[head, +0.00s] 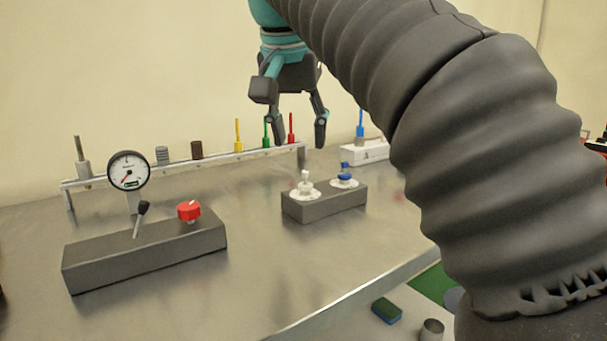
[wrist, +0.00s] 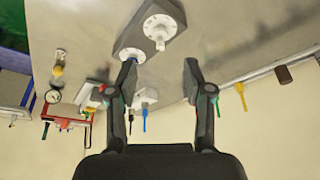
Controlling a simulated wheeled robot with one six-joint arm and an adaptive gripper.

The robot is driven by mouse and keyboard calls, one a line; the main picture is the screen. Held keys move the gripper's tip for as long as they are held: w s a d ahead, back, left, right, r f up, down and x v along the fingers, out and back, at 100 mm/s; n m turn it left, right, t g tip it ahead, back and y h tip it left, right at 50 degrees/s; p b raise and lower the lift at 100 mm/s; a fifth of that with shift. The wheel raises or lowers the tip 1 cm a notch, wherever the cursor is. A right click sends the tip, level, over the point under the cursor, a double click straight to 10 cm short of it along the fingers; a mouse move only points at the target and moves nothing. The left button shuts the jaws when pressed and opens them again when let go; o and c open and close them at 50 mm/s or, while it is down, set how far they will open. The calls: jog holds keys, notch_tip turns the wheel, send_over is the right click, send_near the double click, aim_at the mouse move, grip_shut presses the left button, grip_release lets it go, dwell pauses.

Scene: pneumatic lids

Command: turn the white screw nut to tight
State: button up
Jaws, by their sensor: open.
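The white screw nut (head: 305,185) stands on a white round dial on the dark grey block (head: 325,206) in the middle of the metal table. It also shows in the wrist view (wrist: 160,36) near the top, ahead of the gap between the fingers. A blue nut (head: 345,171) sits on a second dial on the same block, to the right. My gripper (head: 300,140) is open and empty, above and apart from the block, fingers pointing down. In the wrist view, my gripper (wrist: 160,68) has its left finger partly covering the block's second dial.
A grey block with a pressure gauge (head: 128,171), a black lever (head: 141,216) and a red knob (head: 189,211) stands at the left. Behind runs a metal rail (head: 222,155) with coloured pegs. A white box (head: 368,152) stands at the back right.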

aim_at(305, 184)
jog(key=b+x, duration=0.1)
jog(key=x, duration=0.7)
jog(key=shift+w+f, duration=0.15)
jog(key=shift+f, duration=0.25)
grip_shut()
